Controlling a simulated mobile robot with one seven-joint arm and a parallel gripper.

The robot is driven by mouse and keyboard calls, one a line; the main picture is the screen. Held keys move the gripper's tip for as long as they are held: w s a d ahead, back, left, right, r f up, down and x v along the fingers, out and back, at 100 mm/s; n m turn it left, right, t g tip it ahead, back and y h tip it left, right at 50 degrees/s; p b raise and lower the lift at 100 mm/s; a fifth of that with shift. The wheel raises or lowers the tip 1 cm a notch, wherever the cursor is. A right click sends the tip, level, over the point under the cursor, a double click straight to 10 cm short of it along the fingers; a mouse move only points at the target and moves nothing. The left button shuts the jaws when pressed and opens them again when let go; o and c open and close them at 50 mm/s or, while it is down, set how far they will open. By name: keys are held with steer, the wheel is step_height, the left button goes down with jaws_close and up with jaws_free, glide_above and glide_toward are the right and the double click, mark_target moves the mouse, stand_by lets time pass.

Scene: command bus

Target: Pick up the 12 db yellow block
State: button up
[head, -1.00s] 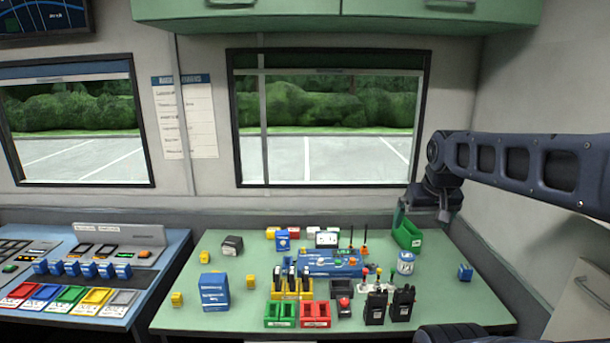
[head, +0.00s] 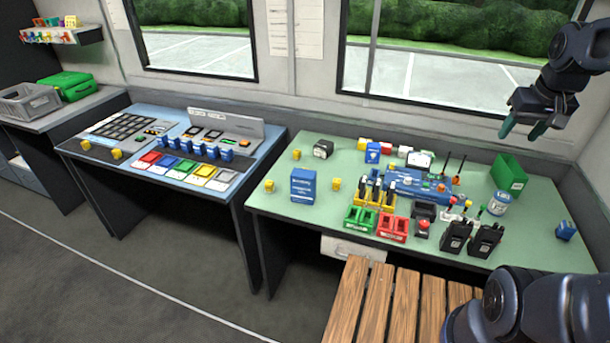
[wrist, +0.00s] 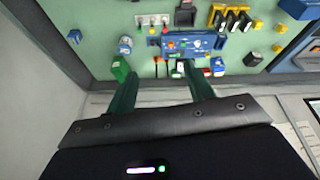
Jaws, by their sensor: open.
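Several small yellow blocks are in the head view. On the green table one sits at the back left (head: 297,154), one at the left edge (head: 269,185) and one right of the blue box (head: 336,184). Two more yellow blocks (head: 117,154) lie on the blue console. Their markings are too small to read, so I cannot tell which is the 12 dB one. My gripper (head: 522,128) is open and empty, above the right back of the green table, far from these blocks. In the wrist view its two green fingers (wrist: 160,75) are spread apart.
The green table (head: 275,208) also holds a blue box (head: 303,186), a blue device (head: 418,183), red and green trays (head: 392,229), two black radios (head: 485,241) and a green bin (head: 509,174). A wooden slatted bench (head: 375,305) stands in front. Floor is clear at left.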

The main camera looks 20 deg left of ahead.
steer(key=w+a+n+g, duration=0.1)
steer(key=w+a+n, duration=0.4)
steer(key=w+a, duration=0.8)
steer(key=w+a+f+n+g, duration=0.1)
steer(key=w+a+f+n, duration=0.2)
steer(key=a, duration=0.4)
steer(key=w+a+f+n, duration=0.1)
steer(key=w+a+f, duration=0.35)
steer(key=a, duration=0.35)
steer(key=a+f+n, duration=0.2)
steer(key=a+f, duration=0.5)
steer(key=a, duration=0.3)
steer(key=a+f+n+g, duration=0.1)
steer(key=a+f+n, duration=0.1)
steer(key=a+f, duration=0.6)
steer(key=s+a+f+n+g, duration=0.1)
steer(key=a+f+n, duration=0.1)
steer(key=a+f, duration=0.5)
steer(key=shift+a+f+n, duration=0.15)
steer(key=shift+a+f, duration=0.05)
steer(key=shift+a, duration=1.2)
steer(key=shift+a+f+n, duration=0.15)
steer(key=shift+a, duration=1.2)
step_height(320, 180, down, 10)
steer(key=shift+f, duration=0.25)
steer(key=c, duration=1.1)
